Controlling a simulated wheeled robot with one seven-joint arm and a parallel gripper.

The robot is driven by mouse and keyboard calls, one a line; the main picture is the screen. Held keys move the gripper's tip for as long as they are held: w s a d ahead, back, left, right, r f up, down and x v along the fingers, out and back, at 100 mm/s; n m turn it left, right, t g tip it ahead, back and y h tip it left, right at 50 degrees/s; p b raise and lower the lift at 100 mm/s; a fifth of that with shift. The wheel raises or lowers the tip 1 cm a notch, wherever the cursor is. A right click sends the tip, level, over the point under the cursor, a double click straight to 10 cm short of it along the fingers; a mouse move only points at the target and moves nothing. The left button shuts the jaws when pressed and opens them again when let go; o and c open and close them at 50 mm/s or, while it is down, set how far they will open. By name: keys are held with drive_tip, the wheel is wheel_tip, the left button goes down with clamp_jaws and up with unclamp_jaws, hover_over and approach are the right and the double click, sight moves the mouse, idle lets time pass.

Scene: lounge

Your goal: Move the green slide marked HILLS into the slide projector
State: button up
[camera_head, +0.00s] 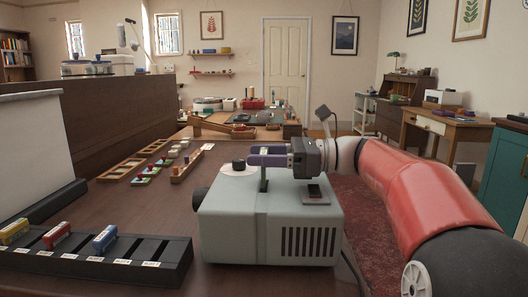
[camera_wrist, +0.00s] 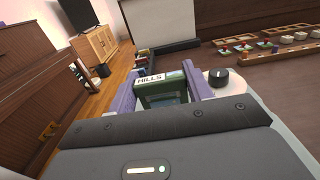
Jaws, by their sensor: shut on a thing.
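The green slide marked HILLS (camera_wrist: 163,88) shows in the wrist view between my two purple fingers, its white label facing up. In the head view the slide (camera_head: 263,180) hangs upright and edge-on below my gripper (camera_head: 264,154), which is shut on it. The slide is over the top of the pale grey slide projector (camera_head: 265,228); I cannot tell whether its lower end touches the projector. A dark rectangular part (camera_head: 315,194) lies on the projector's top to the right of the slide. The black knob (camera_head: 239,164) is to the left.
A black slotted rack (camera_head: 150,262) at front left holds a yellow slide (camera_head: 14,231), a red slide (camera_head: 57,235) and a blue slide (camera_head: 105,239). A white screen (camera_head: 35,150) stands behind it. Wooden trays (camera_head: 122,170) with small pieces lie further back. Bare tabletop lies between rack and trays.

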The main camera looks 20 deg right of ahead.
sight(264, 173)
drive_tip(key=shift+s+d+f+b, duration=0.1)
drive_tip(key=shift+f+b, duration=0.7)
drive_tip(key=shift+f, duration=0.95)
idle(0.6)
drive_tip(key=shift+s+f+b, duration=0.15)
drive_tip(key=shift+f+b, duration=0.2)
drive_tip(key=shift+f, duration=0.4)
drive_tip(key=shift+s+f+b, duration=0.1)
drive_tip(key=shift+f+b, duration=0.2)
drive_tip(key=shift+f, duration=0.4)
idle(0.5)
drive_tip(key=shift+w+r+m+p, duration=0.15)
drive_tip(key=shift+r+m+p, duration=0.2)
drive_tip(key=shift+p, duration=0.7)
drive_tip(key=shift+w+r+m+p, duration=0.15)
drive_tip(key=shift+r+m+p, duration=0.1)
drive_tip(key=shift+p, duration=0.85)
drive_tip(key=shift+r+p, duration=0.65)
drive_tip(key=shift+p, duration=0.15)
drive_tip(key=shift+r, duration=0.15)
drive_tip(key=shift+w+r+n+p, duration=0.15)
drive_tip(key=shift+r+n+p, duration=0.25)
drive_tip(key=shift+r+p, duration=0.4)
